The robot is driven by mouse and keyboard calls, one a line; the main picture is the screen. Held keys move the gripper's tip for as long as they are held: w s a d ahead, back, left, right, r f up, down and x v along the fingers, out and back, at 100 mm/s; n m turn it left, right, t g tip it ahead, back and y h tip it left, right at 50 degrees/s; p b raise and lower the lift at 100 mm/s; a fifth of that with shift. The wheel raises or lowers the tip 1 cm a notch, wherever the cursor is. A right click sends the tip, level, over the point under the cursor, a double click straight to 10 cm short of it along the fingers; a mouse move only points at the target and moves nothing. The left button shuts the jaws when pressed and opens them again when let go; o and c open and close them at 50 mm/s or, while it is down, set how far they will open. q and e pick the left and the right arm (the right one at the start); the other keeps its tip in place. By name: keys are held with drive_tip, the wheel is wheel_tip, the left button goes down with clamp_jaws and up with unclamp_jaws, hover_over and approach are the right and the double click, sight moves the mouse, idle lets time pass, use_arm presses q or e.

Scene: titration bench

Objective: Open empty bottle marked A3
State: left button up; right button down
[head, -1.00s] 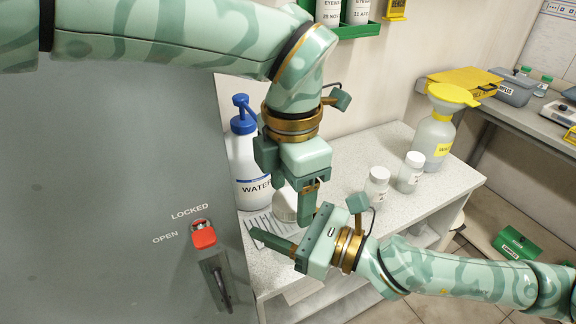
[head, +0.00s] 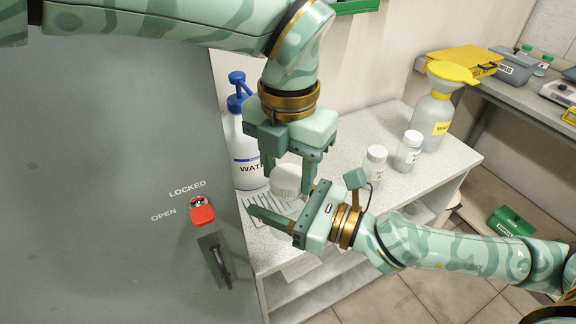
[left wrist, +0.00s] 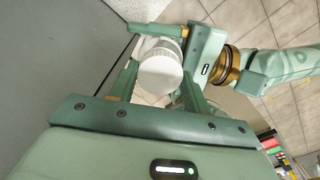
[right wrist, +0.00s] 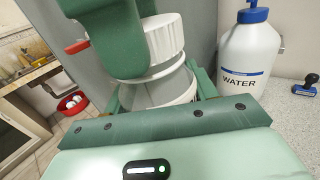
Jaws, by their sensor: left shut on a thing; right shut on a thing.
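A white bottle (right wrist: 155,92) with a white ribbed cap (head: 286,180) is between my two grippers above the bench. My left gripper (head: 288,190) comes from above with its fingers shut on the sides of the cap, which also shows in the left wrist view (left wrist: 158,76). My right gripper (head: 284,216) comes from the right and is shut on the bottle body. In the right wrist view the cap (right wrist: 163,36) sits above the bottle neck. I cannot tell whether it is still threaded on. No A3 mark is readable, and the bottle's inside is hidden.
A WATER bottle (head: 243,150) stands behind the grippers. Two white capped bottles, one (head: 375,166) and another (head: 409,150), stand to the right, before a yellow-topped waste bottle (head: 432,125). A grey cabinet (head: 110,180) with a red latch (head: 201,212) fills the left. The bench's front right is clear.

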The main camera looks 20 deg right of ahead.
sight(288, 175)
use_arm(q)
drive_tip(key=shift+r, duration=0.15)
idle(0.6)
drive_tip(key=shift+r, duration=0.95)
drive_tip(key=shift+r, duration=0.15)
wheel_tip(288, 175, up, 4)
drive_tip(key=shift+f, duration=0.15)
